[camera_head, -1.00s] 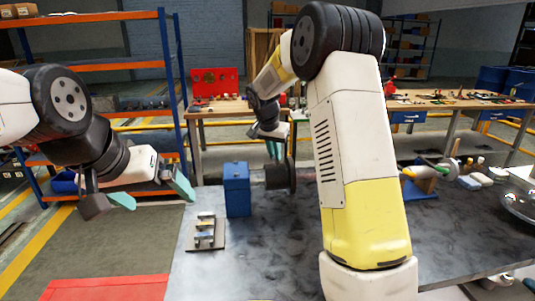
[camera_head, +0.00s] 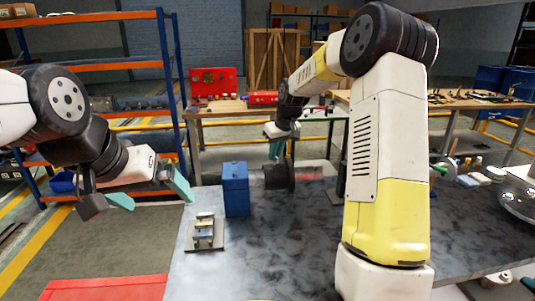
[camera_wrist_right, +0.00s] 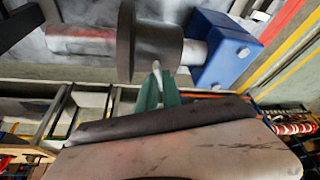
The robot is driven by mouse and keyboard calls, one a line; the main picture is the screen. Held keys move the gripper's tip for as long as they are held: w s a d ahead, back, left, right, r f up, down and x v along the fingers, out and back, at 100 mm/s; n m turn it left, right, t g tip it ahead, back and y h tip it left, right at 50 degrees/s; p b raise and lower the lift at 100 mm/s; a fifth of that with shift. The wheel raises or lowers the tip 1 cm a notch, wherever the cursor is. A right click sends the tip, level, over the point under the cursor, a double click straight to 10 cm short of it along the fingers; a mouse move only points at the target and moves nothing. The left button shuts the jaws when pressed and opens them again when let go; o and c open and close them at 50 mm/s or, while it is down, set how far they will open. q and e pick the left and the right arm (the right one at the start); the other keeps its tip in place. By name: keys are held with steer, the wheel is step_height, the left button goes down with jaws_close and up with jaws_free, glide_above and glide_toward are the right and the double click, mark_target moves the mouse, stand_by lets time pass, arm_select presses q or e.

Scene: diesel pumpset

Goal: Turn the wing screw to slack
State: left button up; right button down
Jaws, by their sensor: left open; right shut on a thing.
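A dark round collar (camera_head: 280,175) sits on a horizontal shaft beside a blue block (camera_head: 236,188) on the bench. In the right wrist view the collar (camera_wrist_right: 156,47), the shaft (camera_wrist_right: 80,40) and the blue block (camera_wrist_right: 225,48) are close up. My right gripper (camera_head: 276,148) is at the collar's top; its teal fingers (camera_wrist_right: 158,88) are shut on a small pale piece (camera_wrist_right: 156,66) at the collar's edge, which looks like the wing screw. The fingers hide most of it, so its turn cannot be told. My left gripper (camera_head: 150,194) is open and empty, left of the bench.
A small plate with metal parts (camera_head: 205,233) lies in front of the blue block. A round metal dish (camera_head: 518,201) and small items are at the bench's right. The bench top (camera_head: 290,250) is clear in front of the collar. Blue-orange shelving (camera_head: 95,67) stands behind my left arm.

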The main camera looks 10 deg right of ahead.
steer(key=n+y, duration=0.1)
steer(key=n, duration=0.1)
steer(key=n+g, duration=0.1)
steer(key=n, duration=0.2)
steer(key=shift+w+d+n+y, duration=0.15)
steer(key=shift+n+y, duration=0.15)
steer(key=shift+y, duration=0.1)
steer(key=n+g, duration=0.2)
steer(key=n, duration=0.2)
steer(key=shift+n+y, duration=0.3)
steer(key=shift+y, duration=0.1)
steer(key=c, duration=1.5)
jaws_free()
